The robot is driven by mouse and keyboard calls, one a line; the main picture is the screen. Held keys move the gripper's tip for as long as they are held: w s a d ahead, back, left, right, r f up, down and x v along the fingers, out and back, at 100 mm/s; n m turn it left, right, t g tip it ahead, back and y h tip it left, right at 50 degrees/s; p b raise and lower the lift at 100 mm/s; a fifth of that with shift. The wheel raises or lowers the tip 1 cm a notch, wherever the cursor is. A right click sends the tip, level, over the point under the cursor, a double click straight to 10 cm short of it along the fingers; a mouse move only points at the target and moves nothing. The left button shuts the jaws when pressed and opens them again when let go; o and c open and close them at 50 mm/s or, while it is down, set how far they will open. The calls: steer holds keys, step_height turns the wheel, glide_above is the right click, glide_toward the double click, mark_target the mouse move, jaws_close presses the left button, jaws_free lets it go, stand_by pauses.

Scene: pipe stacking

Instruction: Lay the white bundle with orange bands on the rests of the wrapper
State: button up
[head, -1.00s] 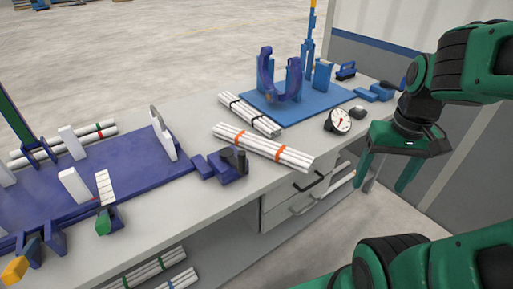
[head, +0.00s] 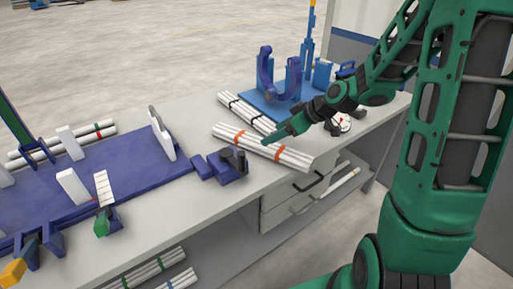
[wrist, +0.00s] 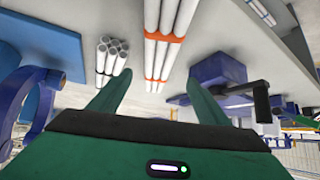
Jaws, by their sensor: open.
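The white bundle with orange bands (head: 293,157) lies on the grey bench top. In the wrist view the bundle (wrist: 162,48) runs upward from between my fingers. My gripper (head: 270,141) is above the bundle, and its arm hides part of it in the head view. In the wrist view the two fingers of my gripper (wrist: 157,88) are spread apart with nothing held; I cannot tell the height gap. A blue stand with a C-shaped ring and upright posts (head: 265,72) on a blue plate (head: 258,97) stands behind; it looks like the wrapper.
A bundle with black bands (head: 236,108) lies just behind, beside the blue plate. A purple crank block (head: 224,166) stands left of the orange-banded bundle. A long purple base (head: 120,170) with white uprights fills the left bench. A dial gauge (head: 344,123) is partly hidden at right.

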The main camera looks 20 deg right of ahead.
mark_target(257, 140)
steer(key=x, duration=0.9)
steer(key=shift+w+f, duration=0.15)
steer(key=shift+f, duration=0.25)
steer(key=shift+c, duration=0.6)
steer(key=c, duration=1.4)
steer(key=shift+r, duration=0.8)
step_height(257, 140, up, 2)
steer(key=shift+r, duration=0.2)
steer(key=s+d, duration=0.8)
steer(key=s, duration=0.1)
steer(key=s+d, duration=0.4)
steer(key=shift+s+f, duration=0.2)
steer(key=shift+s, duration=0.1)
